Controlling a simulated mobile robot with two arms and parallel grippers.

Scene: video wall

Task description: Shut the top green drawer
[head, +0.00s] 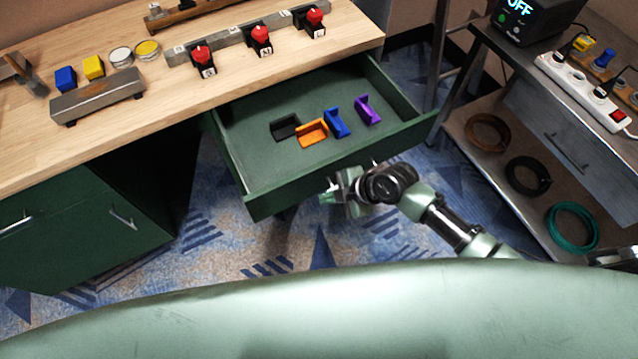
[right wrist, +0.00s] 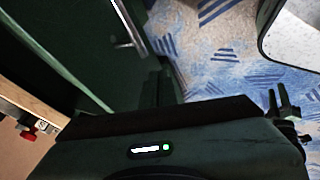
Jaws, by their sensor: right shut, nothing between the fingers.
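The top green drawer (head: 283,199) is pulled out from under the wooden desktop, and its inside shows from above. It holds a black bracket (head: 285,127), an orange bracket (head: 312,133), a blue bracket (head: 337,124) and a purple bracket (head: 368,109). My right gripper (head: 331,193) is shut and empty, just outside the drawer front near its middle. I cannot tell whether it touches the front, and the handle is hidden from above. The right wrist view shows dark gripper parts close up.
The wooden desktop (head: 120,115) carries red switches (head: 262,40), coloured blocks and a metal bar. A green cabinet (head: 80,225) stands below on the left. A metal shelf unit (head: 540,115) with cable coils is on the right. Patterned carpet is clear below the drawer.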

